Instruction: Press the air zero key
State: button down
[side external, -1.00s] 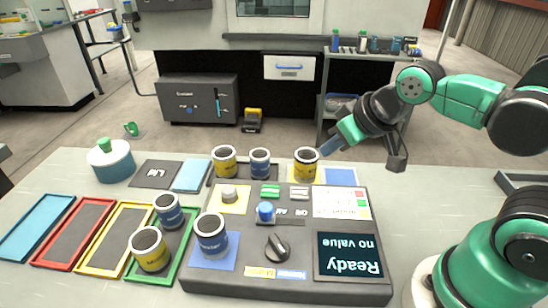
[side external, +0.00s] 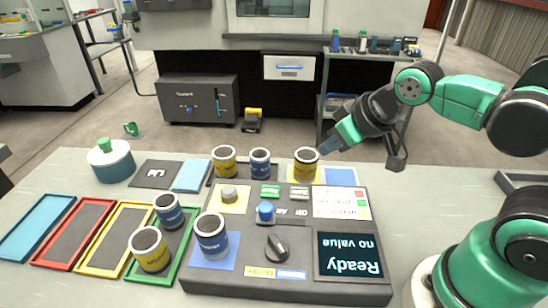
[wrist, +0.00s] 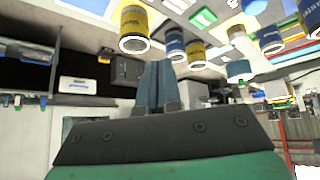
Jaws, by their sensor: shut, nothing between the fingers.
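A dark control panel (side external: 225,277) lies on the table, its lettering upside down in the side view. It carries a blue round button (side external: 265,211) beside small "Air" and "Off" lettering, a green key (side external: 270,190), a pale key (side external: 299,193) and a grey round knob (side external: 229,194) on a yellow square. I cannot tell from the lettering which is the air zero key. A screen (side external: 349,256) reads "Ready" and "no value". My gripper (side external: 325,149) is shut and empty, above the panel's far right side, near a yellow can. Its blue fingers also show in the wrist view (wrist: 158,64).
Yellow (side external: 306,163) and blue (side external: 260,163) cans stand along the panel's far side. Another blue can (side external: 211,237) stands at its near left. Coloured trays (side external: 38,228) and a teal lidded pot (side external: 111,163) are at left. The table right of the panel is clear.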

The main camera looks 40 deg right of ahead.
aim_at(303, 194)
jog(key=a+n, duration=0.1)
jog(key=n, duration=0.1)
jog(key=w+r+n+t, duration=0.1)
jog(key=n, duration=0.2)
jog(key=w+a+n+t, duration=0.1)
jog(key=n, duration=0.1)
jog(key=shift+w+a+r+n, duration=0.2)
jog(key=shift+a+n, duration=0.15)
jog(key=shift+n, duration=0.05)
jog(key=shift+f, duration=4.3)
jog(key=shift+r, duration=2.45)
